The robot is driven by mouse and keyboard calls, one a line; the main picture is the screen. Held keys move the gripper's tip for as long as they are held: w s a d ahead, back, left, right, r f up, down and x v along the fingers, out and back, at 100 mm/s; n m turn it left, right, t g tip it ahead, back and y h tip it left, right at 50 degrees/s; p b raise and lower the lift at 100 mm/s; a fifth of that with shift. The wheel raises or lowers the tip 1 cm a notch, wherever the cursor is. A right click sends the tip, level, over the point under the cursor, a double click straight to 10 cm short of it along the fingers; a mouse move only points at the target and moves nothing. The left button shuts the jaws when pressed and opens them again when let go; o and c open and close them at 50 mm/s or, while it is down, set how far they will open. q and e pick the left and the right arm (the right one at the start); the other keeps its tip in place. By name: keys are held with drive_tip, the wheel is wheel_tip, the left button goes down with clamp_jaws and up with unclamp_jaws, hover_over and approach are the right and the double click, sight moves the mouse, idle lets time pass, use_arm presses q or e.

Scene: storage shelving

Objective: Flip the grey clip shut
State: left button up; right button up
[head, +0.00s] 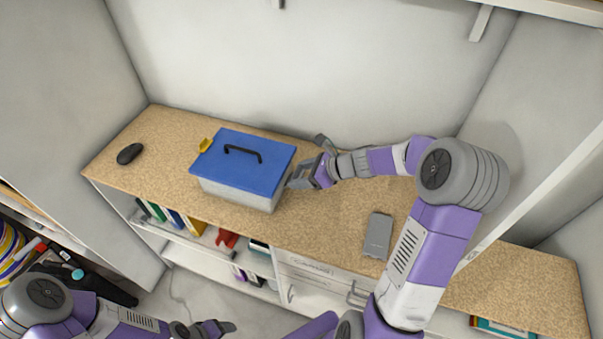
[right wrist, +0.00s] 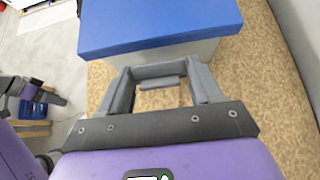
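A box (head: 238,193) with a pale body and a blue lid (head: 225,165) stands on the shelf top; the lid has a black handle. A yellow clip (head: 205,145) sticks out at its left end. My right gripper (head: 299,173) is at the box's right end. In the right wrist view its fingers (right wrist: 161,80) are apart, and a grey bar, which looks like the grey clip (right wrist: 160,70), lies between the tips, close against the box wall. I cannot tell whether they touch. My left gripper (head: 215,328) is low at the bottom, away from the box, its opening unclear.
A black mouse (head: 130,153) lies left of the box. A flat grey device (head: 378,236) lies to the right, near the front edge. The wall is close behind the box. Books and other items fill the compartments below the worktop (head: 330,220).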

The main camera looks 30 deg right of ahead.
drive_tip(key=p+v, duration=0.1)
drive_tip(key=v, duration=0.6)
drive_tip(key=shift+s+d+r, duration=0.15)
drive_tip(key=shift+s+r, duration=0.05)
drive_tip(key=shift+s, duration=0.05)
idle(0.5)
